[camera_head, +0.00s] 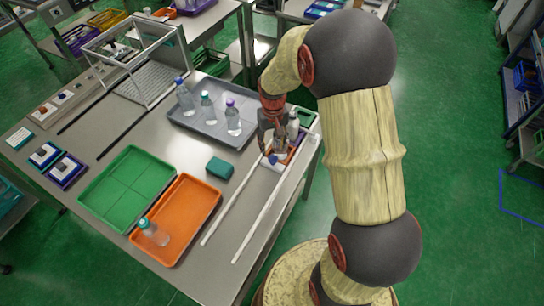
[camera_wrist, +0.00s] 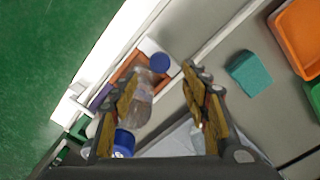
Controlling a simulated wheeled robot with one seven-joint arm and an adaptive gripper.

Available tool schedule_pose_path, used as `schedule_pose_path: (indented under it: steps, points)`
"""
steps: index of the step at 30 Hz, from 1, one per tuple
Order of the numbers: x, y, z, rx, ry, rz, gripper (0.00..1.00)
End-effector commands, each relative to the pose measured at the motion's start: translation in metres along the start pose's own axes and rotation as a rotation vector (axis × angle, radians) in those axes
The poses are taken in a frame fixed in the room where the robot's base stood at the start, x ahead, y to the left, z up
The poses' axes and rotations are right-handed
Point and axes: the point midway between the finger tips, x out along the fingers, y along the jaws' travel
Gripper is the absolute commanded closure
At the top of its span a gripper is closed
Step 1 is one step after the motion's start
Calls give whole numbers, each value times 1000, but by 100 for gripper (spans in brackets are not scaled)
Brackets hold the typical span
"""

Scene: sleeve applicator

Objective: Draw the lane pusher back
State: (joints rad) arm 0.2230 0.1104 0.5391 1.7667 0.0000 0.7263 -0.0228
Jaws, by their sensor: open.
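The lane pusher appears to be the white block with a round blue knob (camera_wrist: 160,63) in the wrist view, at the end of the lane by an orange-brown part. The blue knob (camera_head: 272,160) also shows in the head view, just below my gripper (camera_head: 271,148). My gripper (camera_wrist: 161,80) is open, its two fingers spread, with the knob beyond the fingertips and between them in the picture. A clear bottle (camera_wrist: 142,100) with a blue cap shows between the fingers, nearer the left one. I cannot tell whether a finger touches it.
Two white rails (camera_head: 232,202) run along the table. A teal block (camera_head: 219,167) lies left of them. A grey tray (camera_head: 190,128) holds several bottles. A green tray (camera_head: 128,187) and an orange tray (camera_head: 196,204) with one bottle (camera_head: 154,232) lie further left.

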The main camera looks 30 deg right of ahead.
Motion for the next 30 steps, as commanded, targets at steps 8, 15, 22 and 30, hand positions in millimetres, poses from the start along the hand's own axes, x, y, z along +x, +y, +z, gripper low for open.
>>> schedule_pose_path:
  steps: [8,15,22,30]
  points:
    - [51,0,0,0,-1,0,54]
    - [67,0,0,0,1,0,54]
    - [68,0,0,0,1,0,54]
    - [68,0,0,0,1,0,65]
